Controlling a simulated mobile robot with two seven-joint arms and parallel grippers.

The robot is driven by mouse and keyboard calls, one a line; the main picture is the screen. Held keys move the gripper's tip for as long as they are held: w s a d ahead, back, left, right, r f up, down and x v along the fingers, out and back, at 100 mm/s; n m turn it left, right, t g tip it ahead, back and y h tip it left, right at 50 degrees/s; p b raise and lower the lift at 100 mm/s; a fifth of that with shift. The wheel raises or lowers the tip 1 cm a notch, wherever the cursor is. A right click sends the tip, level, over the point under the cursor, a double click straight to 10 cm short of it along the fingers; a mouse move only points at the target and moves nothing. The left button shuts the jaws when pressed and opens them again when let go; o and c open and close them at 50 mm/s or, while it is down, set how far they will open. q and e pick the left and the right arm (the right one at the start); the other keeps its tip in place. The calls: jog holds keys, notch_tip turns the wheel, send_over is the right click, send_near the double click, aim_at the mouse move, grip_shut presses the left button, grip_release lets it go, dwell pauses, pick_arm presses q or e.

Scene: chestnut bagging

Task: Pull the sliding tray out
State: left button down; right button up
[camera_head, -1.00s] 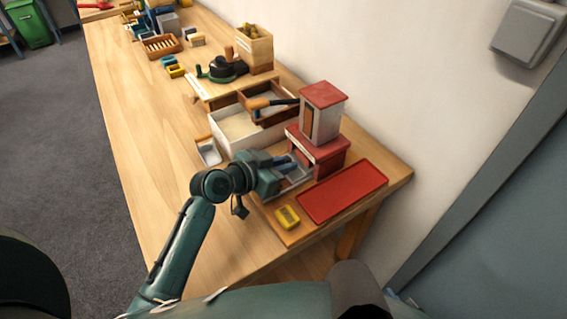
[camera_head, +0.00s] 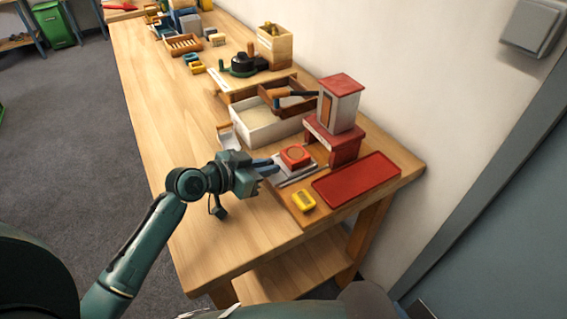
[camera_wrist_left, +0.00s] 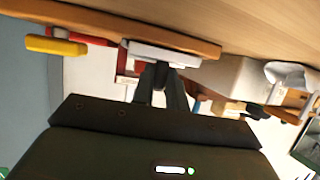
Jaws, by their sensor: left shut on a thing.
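The sliding tray (camera_head: 298,176) is a flat light grey plate that reaches out from under the red and white tower (camera_head: 337,108). A red block with a round brown top (camera_head: 295,155) sits on it, clear of the tower's opening. My left gripper (camera_head: 270,167) is shut on the tray's outer end. In the left wrist view the fingers (camera_wrist_left: 163,72) close on a pale grey bar (camera_wrist_left: 165,53), the tray's front. My right gripper is not in view.
The table's left side is bare.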

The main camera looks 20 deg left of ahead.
pick_arm(q)
jog(key=shift+s+a, duration=0.3)
jog(key=c, duration=1.4)
grip_release()
jog(key=shift+s, duration=0.1)
jog(key=b+v, duration=0.1)
jog(key=v, duration=1.2)
jog(key=shift+b, duration=0.35)
jog(key=shift+a+r, duration=0.1)
